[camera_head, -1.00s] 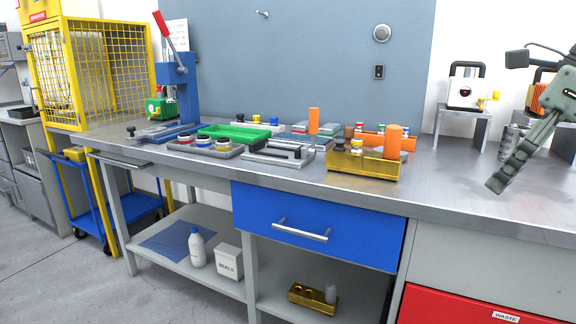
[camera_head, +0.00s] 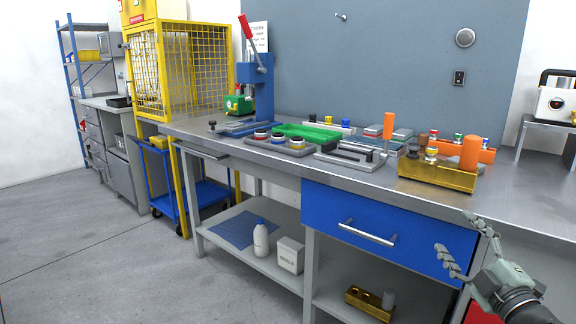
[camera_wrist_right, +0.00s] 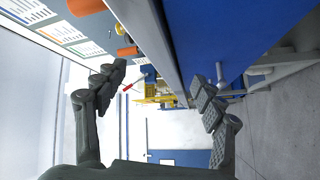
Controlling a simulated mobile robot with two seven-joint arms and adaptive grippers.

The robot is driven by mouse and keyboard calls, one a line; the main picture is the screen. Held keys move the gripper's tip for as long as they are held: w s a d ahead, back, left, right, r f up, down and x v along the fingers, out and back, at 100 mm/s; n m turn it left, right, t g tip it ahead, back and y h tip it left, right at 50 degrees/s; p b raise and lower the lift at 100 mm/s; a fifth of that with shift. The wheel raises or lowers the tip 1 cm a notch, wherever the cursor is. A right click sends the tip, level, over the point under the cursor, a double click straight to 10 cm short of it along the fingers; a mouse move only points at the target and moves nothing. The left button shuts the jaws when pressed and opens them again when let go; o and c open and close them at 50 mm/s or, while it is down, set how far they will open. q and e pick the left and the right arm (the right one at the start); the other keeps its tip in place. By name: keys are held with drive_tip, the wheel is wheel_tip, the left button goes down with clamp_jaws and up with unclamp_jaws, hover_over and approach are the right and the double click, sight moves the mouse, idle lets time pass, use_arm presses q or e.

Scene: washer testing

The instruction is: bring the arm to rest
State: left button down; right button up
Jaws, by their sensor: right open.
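My right gripper (camera_head: 462,240) is at the lower right of the head view, in front of the bench's front edge, near the right end of the blue drawer (camera_head: 385,232). Its two fingers are spread apart with nothing between them. In the right wrist view the open fingers (camera_wrist_right: 160,95) frame an empty gap, with the bench front edge and the blue drawer beyond. My left gripper is not in view.
The steel bench (camera_head: 345,180) carries a brass block (camera_head: 437,175) with an orange cylinder, a green tray (camera_head: 305,132) and a blue press (camera_head: 255,90). A yellow mesh cage (camera_head: 190,70) stands left. Floor before the bench (camera_head: 120,240) is clear.

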drive_tip(key=s+f+m+g+h, duration=0.3)
drive_tip(key=s+f+m+g, duration=0.15)
drive_tip(key=f, duration=0.75)
drive_tip(key=s+f+m+g+h, duration=0.2)
drive_tip(key=s+f+m+g, duration=0.3)
drive_tip(key=f, duration=0.7)
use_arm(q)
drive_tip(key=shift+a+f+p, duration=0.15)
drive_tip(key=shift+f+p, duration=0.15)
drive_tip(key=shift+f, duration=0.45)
use_arm(e)
drive_tip(key=s+a+f+m+g, duration=0.1)
drive_tip(key=s+a+f+g, duration=0.2)
drive_tip(key=s+f, duration=0.3)
drive_tip(key=s+a+f+m+g+y, duration=0.1)
drive_tip(key=s+a+f+m+g, duration=0.1)
drive_tip(key=s+f, duration=0.5)
drive_tip(key=s+a+g, duration=0.1)
drive_tip(key=s+a, duration=0.1)
drive_tip(key=s, duration=0.3)
drive_tip(key=shift+a+f+y, duration=0.25)
drive_tip(key=shift+y, duration=0.05)
drive_tip(key=shift+s+g, duration=0.1)
drive_tip(key=shift+g, duration=0.15)
